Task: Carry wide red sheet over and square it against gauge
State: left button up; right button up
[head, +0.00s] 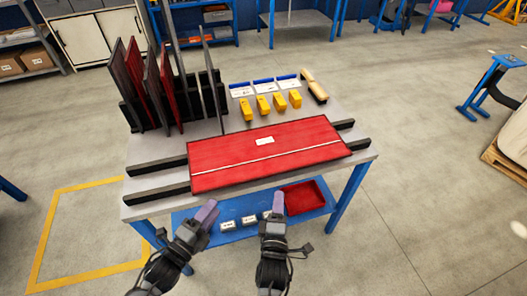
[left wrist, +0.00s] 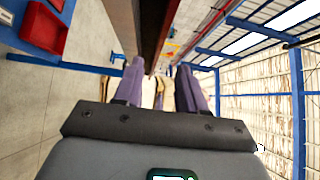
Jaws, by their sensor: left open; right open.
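The wide red sheet (head: 225,163) lies flat across two black rails (head: 152,192) on the table. It has a white label and a thin pale line along it. No part is clearly marked as the gauge. My left gripper (head: 206,212) is open in front of the sheet's near edge, apart from it in the head view. In the left wrist view its purple fingers (left wrist: 160,88) are spread, with a dark edge beyond them that I cannot name for certain. My right gripper (head: 277,206) is open and empty, in front of the near edge towards its right part.
A black rack (head: 130,115) at the table's back left holds several upright dark and red panels. Tall metal posts stand beside it. Yellow blocks (head: 263,105), blue-and-white items and a tan roller-like piece (head: 314,88) lie behind the sheet. A red tray (head: 304,197) sits on the lower shelf.

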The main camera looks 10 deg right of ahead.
aim_at(230, 186)
pick_arm(q)
jog(key=shift+w+d, duration=0.15)
jog(key=shift+w, duration=0.05)
pick_arm(e)
jog(key=shift+w+d, duration=0.1)
jog(key=shift+w, duration=0.1)
pick_arm(q)
jog(key=x, duration=1)
jog(key=shift+w+d, duration=0.2)
jog(key=shift+w, duration=0.1)
pick_arm(e)
jog(key=x, duration=1)
jog(key=shift+w+d, duration=0.15)
jog(key=shift+w, duration=0.2)
pick_arm(q)
jog(key=shift+c, duration=0.3)
pick_arm(e)
jog(key=shift+c, duration=0.3)
pick_arm(q)
grip_shut()
pick_arm(e)
grip_shut()
